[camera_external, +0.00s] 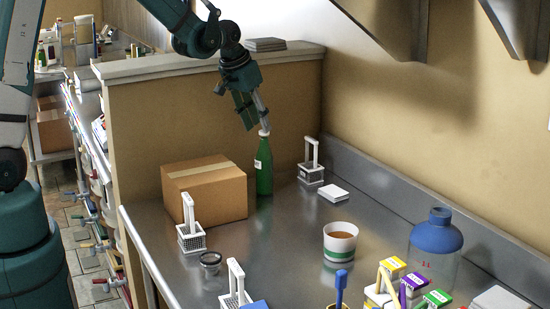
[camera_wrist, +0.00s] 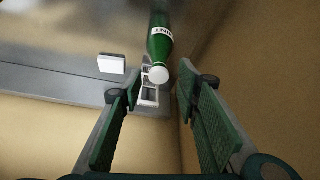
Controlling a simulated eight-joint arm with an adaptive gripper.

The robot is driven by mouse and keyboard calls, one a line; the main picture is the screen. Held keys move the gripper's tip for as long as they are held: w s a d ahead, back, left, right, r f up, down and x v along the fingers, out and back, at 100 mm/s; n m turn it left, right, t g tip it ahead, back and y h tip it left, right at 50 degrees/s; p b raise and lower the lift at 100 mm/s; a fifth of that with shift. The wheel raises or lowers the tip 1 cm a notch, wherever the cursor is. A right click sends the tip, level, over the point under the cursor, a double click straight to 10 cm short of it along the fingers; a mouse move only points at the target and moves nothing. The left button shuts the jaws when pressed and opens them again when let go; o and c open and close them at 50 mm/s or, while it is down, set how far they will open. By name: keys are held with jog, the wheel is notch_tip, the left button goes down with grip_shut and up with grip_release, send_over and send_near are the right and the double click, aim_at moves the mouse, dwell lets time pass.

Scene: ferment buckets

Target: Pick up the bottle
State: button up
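The green bottle (camera_external: 264,170) has a white cap and a pale label. It stands upright on the metal counter, beside a cardboard box, in the external view. In the wrist view the bottle (camera_wrist: 160,38) shows at the top middle, its cap toward me, ahead of the space between my fingers. My gripper (camera_external: 258,120) is just above the bottle's cap, tilted down. In the wrist view my gripper (camera_wrist: 158,92) has its two fingers wide apart with nothing between them. I cannot tell from the external view whether a finger touches the cap.
The cardboard box (camera_external: 205,192) stands left of the bottle. A white rack (camera_external: 311,175) and a white block (camera_external: 333,193) are to its right. A cup (camera_external: 340,242), a blue-topped jar (camera_external: 436,232) and several small boxes stand nearer. A low wall (camera_external: 200,115) runs behind.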

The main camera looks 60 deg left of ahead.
aim_at(264, 142)
jog(key=shift+w+f, duration=0.15)
jog(key=shift+f, duration=0.15)
jog(key=shift+f, duration=0.1)
jog(key=shift+x, duration=2.55)
grip_shut()
